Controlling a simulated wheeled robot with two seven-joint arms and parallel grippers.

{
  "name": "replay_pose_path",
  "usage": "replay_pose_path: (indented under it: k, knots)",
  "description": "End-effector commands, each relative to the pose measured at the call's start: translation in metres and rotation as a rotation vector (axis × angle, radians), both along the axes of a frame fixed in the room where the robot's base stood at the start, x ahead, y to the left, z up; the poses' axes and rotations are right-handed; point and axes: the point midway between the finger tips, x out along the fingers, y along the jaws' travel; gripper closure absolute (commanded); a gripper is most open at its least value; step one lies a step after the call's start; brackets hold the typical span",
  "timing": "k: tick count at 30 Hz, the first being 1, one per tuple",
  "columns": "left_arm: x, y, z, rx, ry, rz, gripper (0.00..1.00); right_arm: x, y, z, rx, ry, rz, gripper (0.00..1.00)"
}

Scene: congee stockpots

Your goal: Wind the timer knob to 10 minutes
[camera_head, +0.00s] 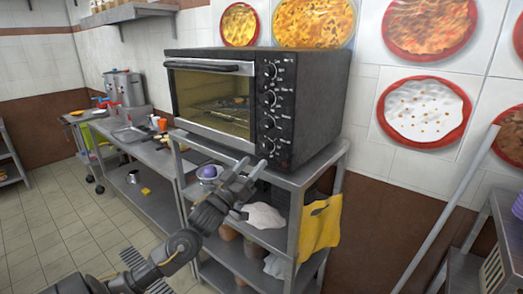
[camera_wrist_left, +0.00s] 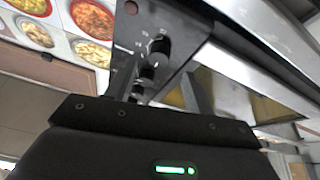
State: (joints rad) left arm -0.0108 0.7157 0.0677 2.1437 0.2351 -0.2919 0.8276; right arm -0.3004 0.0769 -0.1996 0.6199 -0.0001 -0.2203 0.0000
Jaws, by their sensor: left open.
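A dark toaster oven (camera_head: 315,95) stands on a grey metal shelf unit. Its right front panel carries a column of dark knobs, among them an upper knob (camera_head: 270,71), a middle knob (camera_head: 270,98) and a lower knob (camera_head: 269,122). The markings are too small to tell which is the timer knob. My left gripper (camera_head: 252,166) is open and empty, just in front of and below the panel's lower end. In the left wrist view the knobs (camera_wrist_left: 158,47) show beyond and between the open fingers (camera_wrist_left: 160,88), apart from them. My right gripper is not in view.
The shelf unit (camera_head: 296,184) holds a white cloth (camera_head: 262,215) and a purple-white item (camera_head: 208,172) below the oven. A yellow cloth (camera_head: 320,228) hangs at its right side. A steel counter (camera_head: 150,160) stands to the left. The floor at left is clear.

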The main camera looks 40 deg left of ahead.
Motion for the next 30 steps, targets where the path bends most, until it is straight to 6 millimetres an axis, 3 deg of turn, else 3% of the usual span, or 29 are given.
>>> replay_pose_path:
  k: [1, 9, 21, 30]
  knots:
    - [0.010, 0.001, 0.009, 0.000, -0.003, 0.001, 0.47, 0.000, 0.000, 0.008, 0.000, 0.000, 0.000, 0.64]
    - [0.044, 0.002, 0.020, 0.000, 0.000, 0.000, 0.47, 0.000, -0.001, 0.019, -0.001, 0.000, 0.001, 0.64]
    - [0.052, 0.002, 0.020, 0.000, 0.001, 0.000, 0.47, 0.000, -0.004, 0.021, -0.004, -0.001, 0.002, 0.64]
    - [0.052, 0.002, 0.020, 0.000, 0.001, 0.000, 0.83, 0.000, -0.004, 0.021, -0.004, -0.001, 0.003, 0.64]
